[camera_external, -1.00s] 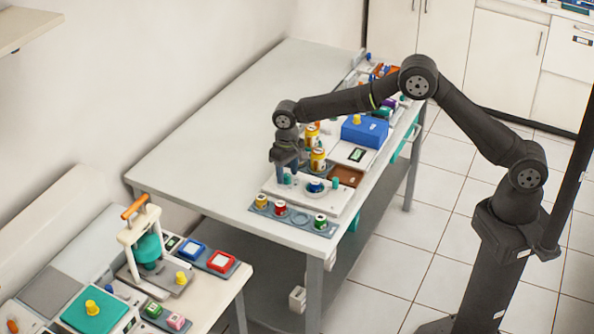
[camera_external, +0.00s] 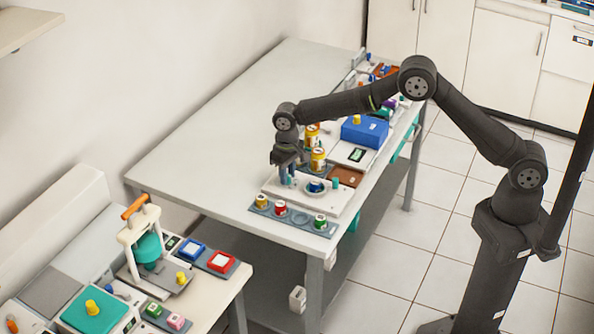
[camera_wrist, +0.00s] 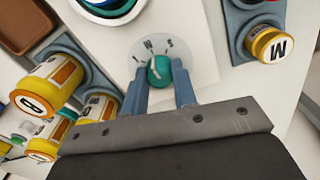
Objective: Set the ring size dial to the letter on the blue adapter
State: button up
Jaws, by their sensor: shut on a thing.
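A teal dial knob (camera_wrist: 160,70) sits on a pale disc (camera_wrist: 143,48) with small letter marks, too small to read surely. My gripper (camera_wrist: 163,82) is shut on the knob, with a blue finger on each side. A pale line on the knob points roughly toward the upper-left marks. In the external view my gripper (camera_external: 287,178) stands over the left part of the white station (camera_external: 331,207) and mostly hides the dial. The blue adapter (camera_external: 315,186) sits inside a pale ring on the station. It is cut off at the wrist view's top edge (camera_wrist: 108,8), and its letter is not readable.
A grey rack (camera_external: 290,220) in front holds yellow, red and green containers; one yellow container (camera_wrist: 271,45) shows an M. Yellow canisters (camera_external: 318,158) stand behind the gripper, near a brown tray (camera_external: 346,176) and a blue box (camera_external: 364,130). The table's left part is bare.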

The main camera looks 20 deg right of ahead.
aim_at(288, 175)
jog(key=n, duration=0.4)
jog(key=shift+w+n, duration=0.1)
jog(key=shift+n, duration=1.9)
jog(key=o, duration=1)
notch_tip(288, 175, up, 18)
jog(key=shift+f, duration=0.25)
